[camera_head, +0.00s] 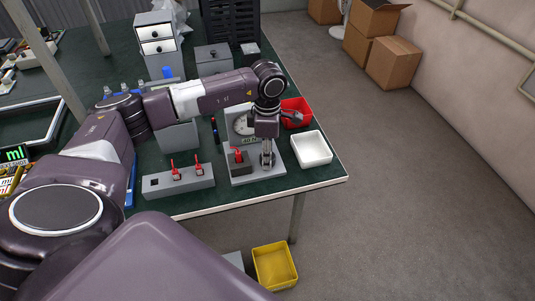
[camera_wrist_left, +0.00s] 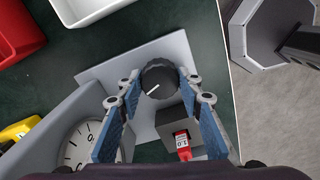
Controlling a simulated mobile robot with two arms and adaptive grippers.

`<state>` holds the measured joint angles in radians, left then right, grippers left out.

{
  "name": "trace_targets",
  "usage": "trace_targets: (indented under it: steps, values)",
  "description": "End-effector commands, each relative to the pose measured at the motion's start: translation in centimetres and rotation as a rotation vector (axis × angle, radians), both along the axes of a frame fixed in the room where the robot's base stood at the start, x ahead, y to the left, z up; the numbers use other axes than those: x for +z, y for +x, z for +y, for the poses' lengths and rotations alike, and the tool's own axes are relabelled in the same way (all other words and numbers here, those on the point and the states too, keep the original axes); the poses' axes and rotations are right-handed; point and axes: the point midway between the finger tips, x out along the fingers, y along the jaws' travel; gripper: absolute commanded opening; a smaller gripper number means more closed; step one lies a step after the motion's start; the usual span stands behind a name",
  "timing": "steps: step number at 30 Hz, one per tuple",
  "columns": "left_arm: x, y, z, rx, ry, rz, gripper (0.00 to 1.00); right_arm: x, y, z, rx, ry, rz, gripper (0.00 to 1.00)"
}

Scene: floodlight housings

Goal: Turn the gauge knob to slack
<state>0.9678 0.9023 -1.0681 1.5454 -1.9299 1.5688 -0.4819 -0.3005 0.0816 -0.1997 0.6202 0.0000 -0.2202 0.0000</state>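The gauge knob (camera_wrist_left: 158,78) is black and round with a white pointer line, on a grey base plate (camera_wrist_left: 178,48) in the left wrist view. The line slants from lower left to upper right there. My left gripper (camera_wrist_left: 159,77) points down over it, fingers apart, one tip on each side of the knob. I cannot tell whether the tips touch it. In the head view the left gripper (camera_head: 267,160) hides most of the knob. The white gauge dial (camera_head: 240,124) stands behind, partly covered; its face also shows in the wrist view (camera_wrist_left: 76,150). My right gripper is not in view.
A red-tagged block (camera_wrist_left: 183,143) sits on the plate close to the knob. A grey box with two red switches (camera_head: 178,180) lies to the left. A white bin (camera_head: 311,148) and a red bin (camera_head: 300,108) stand to the right. The table edge is close in front.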

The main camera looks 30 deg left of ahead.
Motion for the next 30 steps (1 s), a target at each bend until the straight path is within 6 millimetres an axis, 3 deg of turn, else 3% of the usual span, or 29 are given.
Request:
trace_targets:
  steps: [3,14,30]
  values:
    - [0.03,0.01,0.01,0.0,0.0,0.0,0.09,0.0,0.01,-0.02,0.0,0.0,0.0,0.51]
    - [0.01,0.02,0.01,0.064,0.001,-0.001,0.09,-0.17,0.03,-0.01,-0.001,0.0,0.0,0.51]
    - [0.03,0.04,0.0,0.508,0.0,-0.002,0.09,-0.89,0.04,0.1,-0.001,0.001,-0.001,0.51]
